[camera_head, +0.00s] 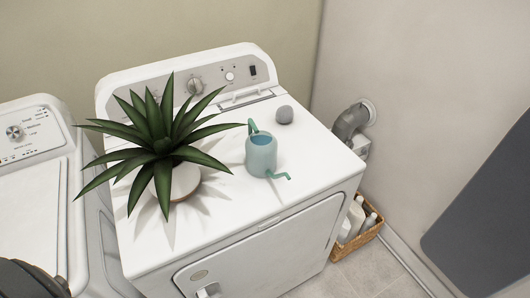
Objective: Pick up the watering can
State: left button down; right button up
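A small teal watering can (262,158) stands upright on the white top of the dryer (240,210), right of a potted plant. Its handle rises at the back left of its body, and its thin spout points to the front right. The can's top looks open. No gripper fingers show in this view. A dark rounded shape cut off at the bottom left corner may be part of my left arm, but I cannot tell.
A spiky plant in a white pot (184,182) spreads its leaves close to the can's left side. A washer (28,190) stands left. A wicker basket with bottles (358,236) sits on the floor right.

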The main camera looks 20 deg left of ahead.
aim_at(261, 147)
jog(key=k+j+z, duration=0.75)
jog(key=i+j, duration=0.05)
jog(key=j, duration=0.05)
